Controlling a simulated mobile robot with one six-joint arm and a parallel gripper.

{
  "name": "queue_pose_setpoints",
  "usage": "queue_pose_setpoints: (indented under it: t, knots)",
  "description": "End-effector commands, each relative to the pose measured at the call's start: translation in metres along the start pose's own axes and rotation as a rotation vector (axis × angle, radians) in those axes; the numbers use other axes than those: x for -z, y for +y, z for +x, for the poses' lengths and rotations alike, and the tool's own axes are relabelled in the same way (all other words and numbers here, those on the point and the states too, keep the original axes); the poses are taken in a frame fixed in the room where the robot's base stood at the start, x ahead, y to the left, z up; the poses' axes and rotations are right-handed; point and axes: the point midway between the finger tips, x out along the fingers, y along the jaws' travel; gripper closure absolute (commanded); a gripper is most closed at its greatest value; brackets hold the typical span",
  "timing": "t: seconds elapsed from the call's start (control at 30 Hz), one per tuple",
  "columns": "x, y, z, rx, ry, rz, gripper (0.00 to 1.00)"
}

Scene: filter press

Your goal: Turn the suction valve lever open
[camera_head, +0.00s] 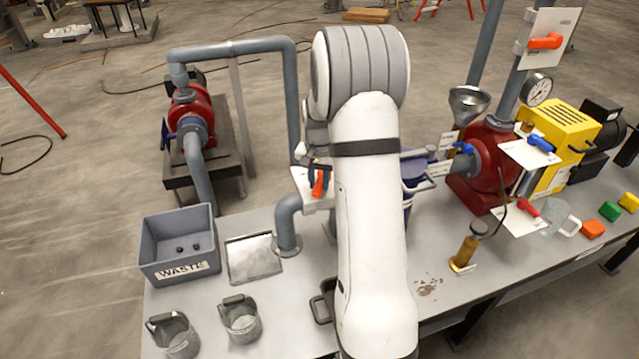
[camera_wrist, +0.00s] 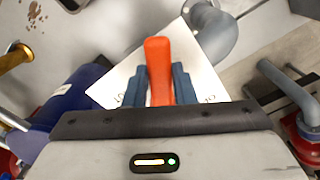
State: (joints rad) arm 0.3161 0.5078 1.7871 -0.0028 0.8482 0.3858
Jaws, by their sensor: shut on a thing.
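The orange suction valve lever (camera_wrist: 158,60) stands between the two blue fingers of my gripper (camera_wrist: 159,82) in the wrist view. The fingers are shut on it from both sides. Behind it lies a white label plate (camera_wrist: 118,86), whose lettering is partly covered by the fingers. In the head view the orange lever (camera_head: 319,184) shows just left of my arm, over its white plate (camera_head: 305,178) on a grey pipe. My arm hides most of the gripper there.
Left of the lever stand a grey waste bin (camera_head: 180,245), a metal tray (camera_head: 253,258) and two grey cups (camera_head: 240,318). A tall grey pipe (camera_head: 293,100) rises behind. At right are a red pump (camera_head: 485,170), a brass-coloured handle (camera_head: 465,250) and other coloured levers.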

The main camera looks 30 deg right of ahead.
Motion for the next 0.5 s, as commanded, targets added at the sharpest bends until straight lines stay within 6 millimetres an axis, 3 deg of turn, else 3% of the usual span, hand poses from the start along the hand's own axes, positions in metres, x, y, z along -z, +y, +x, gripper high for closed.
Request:
queue_pose_setpoints:
  t: [0.5]
  knots:
    - [0.012,-0.024,-0.002,0.007,0.003,0.502,1.00]
